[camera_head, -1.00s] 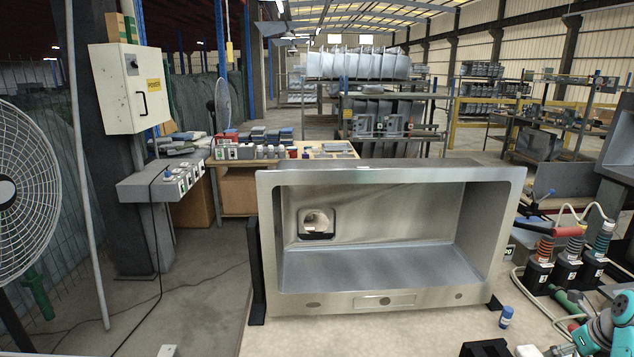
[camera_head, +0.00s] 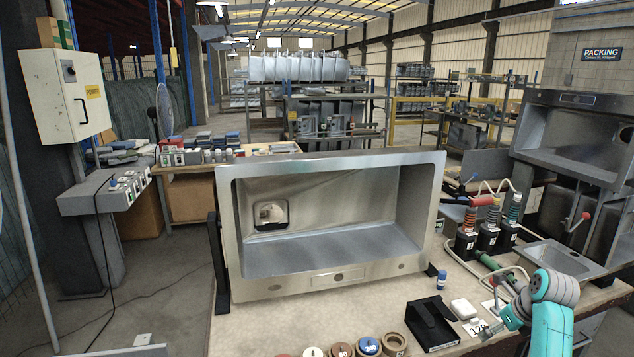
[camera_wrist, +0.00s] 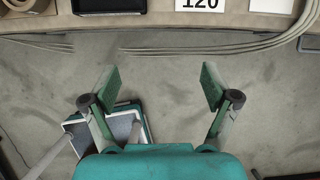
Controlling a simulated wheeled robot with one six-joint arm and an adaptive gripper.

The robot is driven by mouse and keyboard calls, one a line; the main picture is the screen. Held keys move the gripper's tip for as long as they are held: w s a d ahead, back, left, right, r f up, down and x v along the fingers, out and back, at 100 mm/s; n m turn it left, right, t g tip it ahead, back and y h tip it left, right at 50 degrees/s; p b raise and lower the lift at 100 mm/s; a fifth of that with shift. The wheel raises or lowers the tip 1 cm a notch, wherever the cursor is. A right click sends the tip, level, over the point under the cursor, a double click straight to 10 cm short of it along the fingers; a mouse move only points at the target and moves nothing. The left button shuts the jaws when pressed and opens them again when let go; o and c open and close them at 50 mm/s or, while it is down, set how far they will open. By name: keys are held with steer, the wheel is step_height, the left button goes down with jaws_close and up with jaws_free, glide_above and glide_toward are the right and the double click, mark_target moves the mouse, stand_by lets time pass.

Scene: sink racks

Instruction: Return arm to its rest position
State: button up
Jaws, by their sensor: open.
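My teal arm (camera_head: 552,312) shows at the lower right of the head view, over the front edge of the workbench. My gripper (camera_wrist: 158,88) is in the wrist view, its two green-padded fingers spread wide apart with nothing between them. It points down over the bare grey floor, beside the bench edge at the top of that view. The gripper's fingers cannot be made out clearly in the head view.
A steel sink (camera_head: 330,277) stands upright on the bench (camera_head: 260,318). Near my arm are a black holder (camera_head: 432,322), a blue-capped bottle (camera_head: 441,280), sanding discs (camera_head: 369,345) and polishing tools (camera_head: 490,238). A "120" card (camera_wrist: 199,4) lies at the bench edge. Open floor (camera_head: 165,280) is at left.

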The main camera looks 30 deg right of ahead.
steer(key=w+a+f+n+t+h, duration=0.15)
steer(key=a+f+n, duration=0.65)
steer(key=a+f, duration=0.8)
steer(key=s+a+f+n+t, duration=0.15)
steer(key=s+a+n, duration=0.25)
steer(key=a, duration=0.4)
steer(key=s+a+f+n+t, duration=0.1)
steer(key=s+a+f+n, duration=0.3)
steer(key=a, duration=0.5)
steer(key=s+a+r+n+t, duration=0.2)
steer(key=s+a+r+n, duration=0.1)
steer(key=s+a+n, duration=0.3)
steer(key=s+a+r+n+t, duration=0.1)
steer(key=s+a+r+n, duration=0.2)
steer(key=s+a+n, duration=0.3)
steer(key=s+a+r+n+t+y, duration=0.1)
steer(key=s+a+r+n, duration=0.1)
steer(key=s+r+n, duration=0.3)
steer(key=s+a+r+n+t+y, duration=0.1)
steer(key=s+a+r+n+t, duration=0.1)
steer(key=s+r, duration=0.6)
steer(key=a+r+n, duration=0.1)
steer(key=n, duration=0.1)
steer(key=shift+s+r+n, duration=0.2)
steer(key=shift+r+n, duration=0.1)
steer(key=shift+n, duration=0.1)
